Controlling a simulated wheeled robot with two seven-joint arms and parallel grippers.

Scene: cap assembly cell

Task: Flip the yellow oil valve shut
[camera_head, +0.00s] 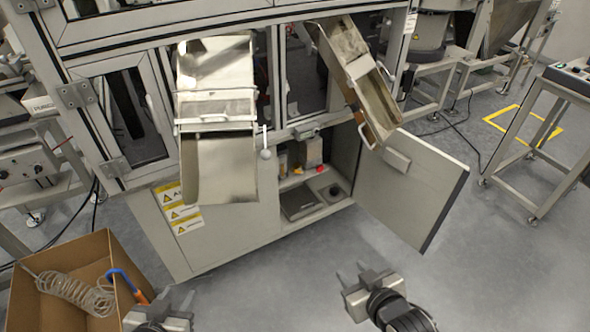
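A small yellow part (298,170), which looks like the yellow oil valve, is inside the open lower cabinet of the machine. It is too small for me to tell how its handle is turned. A small red part (320,170) sits just to its right. My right gripper (354,275) is in front of and below the cabinet, well apart from the valve. Its two fingers are spread with nothing between them. My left gripper (171,299) is at the bottom edge, beside the cardboard box, far from the valve. Its fingers appear apart and empty.
The cabinet door (412,190) stands swung open to the right. Metal chutes (220,165) and (368,95) hang above the opening. A cardboard box (90,245) at lower left holds a coiled hose (75,292) and a blue-orange tool (122,277). Floor before the cabinet is clear.

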